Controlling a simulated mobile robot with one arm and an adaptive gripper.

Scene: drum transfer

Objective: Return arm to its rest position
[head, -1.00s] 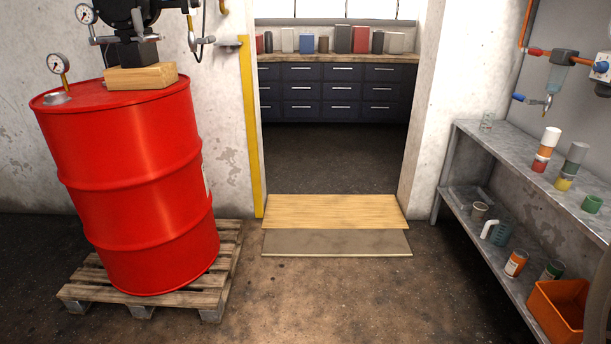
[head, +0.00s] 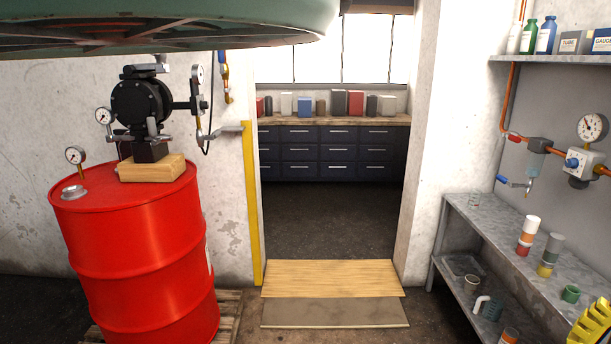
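My arm and my gripper cannot be made out in the head view, so I cannot see how the arm is posed. The red drum (head: 145,265) stands upright on a wooden pallet (head: 230,310) at the left. A black pump (head: 140,103) sits on a wooden block (head: 152,168) on the drum's lid. A gauge (head: 75,156) stands at the lid's left edge.
A doorway with a wooden ramp board (head: 330,278) is ahead. A grey shelf unit (head: 480,230) with cups lines the right. A yellow notched thing (head: 592,322) shows at the lower right corner. A large green round thing (head: 170,25) hangs across the upper left.

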